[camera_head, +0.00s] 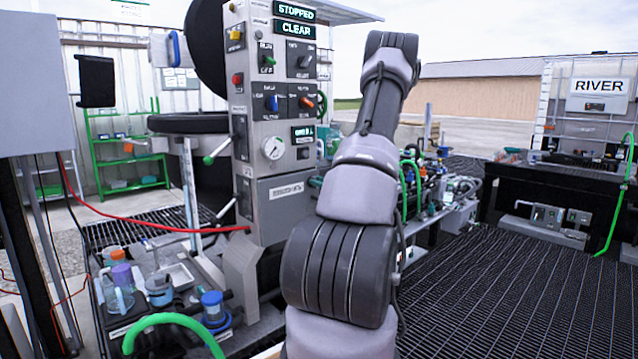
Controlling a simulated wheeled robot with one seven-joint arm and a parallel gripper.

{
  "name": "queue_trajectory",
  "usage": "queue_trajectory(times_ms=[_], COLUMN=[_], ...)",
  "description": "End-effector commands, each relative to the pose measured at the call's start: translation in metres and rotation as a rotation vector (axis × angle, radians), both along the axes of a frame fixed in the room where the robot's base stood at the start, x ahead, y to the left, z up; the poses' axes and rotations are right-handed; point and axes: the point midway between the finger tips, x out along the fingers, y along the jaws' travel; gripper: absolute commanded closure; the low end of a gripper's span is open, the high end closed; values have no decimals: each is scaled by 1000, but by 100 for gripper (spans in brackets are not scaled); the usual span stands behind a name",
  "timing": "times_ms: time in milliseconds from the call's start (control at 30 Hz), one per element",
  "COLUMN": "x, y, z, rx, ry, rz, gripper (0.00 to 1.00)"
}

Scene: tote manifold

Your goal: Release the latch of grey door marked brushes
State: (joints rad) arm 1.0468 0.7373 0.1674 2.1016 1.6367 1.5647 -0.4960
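The grey door (281,212) is a flat panel low on the front of the grey control column. A pale label (287,190) on it appears to read "BRUSHES", though the letters are small. The door looks shut. I cannot pick out its latch; the right side of the door is close to my arm, which may hide part of it. My arm rises from the bottom centre to a bent joint high right of the column. My gripper is not visible, so its state and distance from the door are hidden.
The column (240,130) carries displays reading "STOPPED" and "CLEAR", several knobs and a round gauge (273,148). A lever with a green knob (208,160) sticks out left. Jugs and cups (120,280) crowd the lower left. Dark grating (510,290) on the right is clear.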

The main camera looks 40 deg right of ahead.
Motion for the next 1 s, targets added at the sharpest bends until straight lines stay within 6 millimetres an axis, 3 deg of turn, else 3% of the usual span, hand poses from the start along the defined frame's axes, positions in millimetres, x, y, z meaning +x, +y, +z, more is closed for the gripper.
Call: queue_trajectory(times_ms=[267,600,867,900,967,1000], x=[0,0,0,0,0,0], y=[0,-2,-3,-3,-3,-3], z=[0,0,0,0,0,0], rx=[23,251,257,257,257,257], ry=[2,20,20,20,20,20], rz=[0,1,0,0,0,0], gripper=[100,100,100,74,51,51])
